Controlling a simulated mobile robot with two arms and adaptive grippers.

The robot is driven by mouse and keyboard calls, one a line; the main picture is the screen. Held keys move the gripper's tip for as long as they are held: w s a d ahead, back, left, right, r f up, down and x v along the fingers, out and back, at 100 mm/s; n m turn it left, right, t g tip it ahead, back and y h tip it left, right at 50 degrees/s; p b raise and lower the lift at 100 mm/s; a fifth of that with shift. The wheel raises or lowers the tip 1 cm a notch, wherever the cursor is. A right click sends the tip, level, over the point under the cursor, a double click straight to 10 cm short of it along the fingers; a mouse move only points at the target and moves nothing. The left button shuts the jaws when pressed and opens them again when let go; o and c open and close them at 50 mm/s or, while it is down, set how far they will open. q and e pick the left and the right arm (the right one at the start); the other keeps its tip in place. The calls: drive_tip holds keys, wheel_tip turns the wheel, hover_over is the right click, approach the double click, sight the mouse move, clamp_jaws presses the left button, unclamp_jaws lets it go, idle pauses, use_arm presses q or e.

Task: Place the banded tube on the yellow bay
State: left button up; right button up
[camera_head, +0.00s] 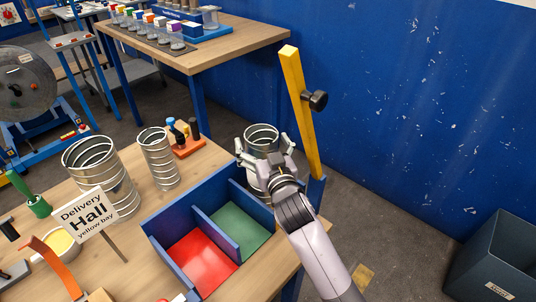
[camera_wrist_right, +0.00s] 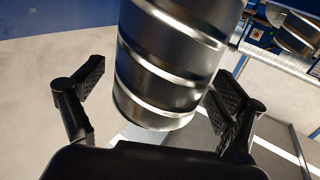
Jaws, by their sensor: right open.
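A silvery metal tube with bright bands (camera_head: 262,137) stands upright at the far right corner of the blue divided box (camera_head: 178,212). My right gripper (camera_head: 265,158) is at this tube, its fingers open on either side. In the right wrist view the banded tube (camera_wrist_right: 165,65) fills the space between the open fingertips (camera_wrist_right: 160,95), with gaps visible at both sides. The box shows a red bay (camera_head: 200,262) and a green bay (camera_head: 238,230). No yellow bay floor shows; my gripper and the tube cover the area beyond the green bay. My left gripper is out of view.
A wider ribbed tube (camera_head: 100,175) and a slim ribbed tube (camera_head: 158,160) stand on the wooden table. A sign (camera_head: 87,217) reads "Delivery Hall yellow bay". A yellow post (camera_head: 300,110) with a black knob rises close behind my right gripper. A dark bin (camera_head: 495,265) is on the floor.

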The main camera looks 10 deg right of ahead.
drive_tip(key=s, duration=1.1)
drive_tip(key=shift+s+d+b, duration=0.3)
drive_tip(key=shift+d+b, duration=0.1)
drive_tip(key=shift+b, duration=0.05)
drive_tip(key=s+d+f+g+h, duration=0.1)
drive_tip(key=s+d+f+g, duration=0.25)
drive_tip(key=f, duration=0.35)
drive_tip(key=s+d+f+g+h, duration=0.1)
drive_tip(key=s+d+f+g, duration=0.1)
drive_tip(key=s+f+g, duration=0.3)
drive_tip(key=s+d+f+n+g+y, duration=0.1)
drive_tip(key=s+f+g, duration=0.2)
drive_tip(key=s+f, duration=0.35)
drive_tip(key=s+f+g, duration=0.3)
drive_tip(key=s, duration=0.7)
wheel_tip(320, 180, down, 25)
drive_tip(key=s+g+p, duration=0.1)
drive_tip(key=s+p, duration=0.1)
drive_tip(key=s+d+f+g+p, duration=0.1)
drive_tip(key=s+d+f, duration=0.2)
drive_tip(key=s+f, duration=1.1)
drive_tip(key=shift+s+d+n, duration=0.15)
drive_tip(key=shift+s+n, duration=0.15)
drive_tip(key=shift+s, duration=0.7)
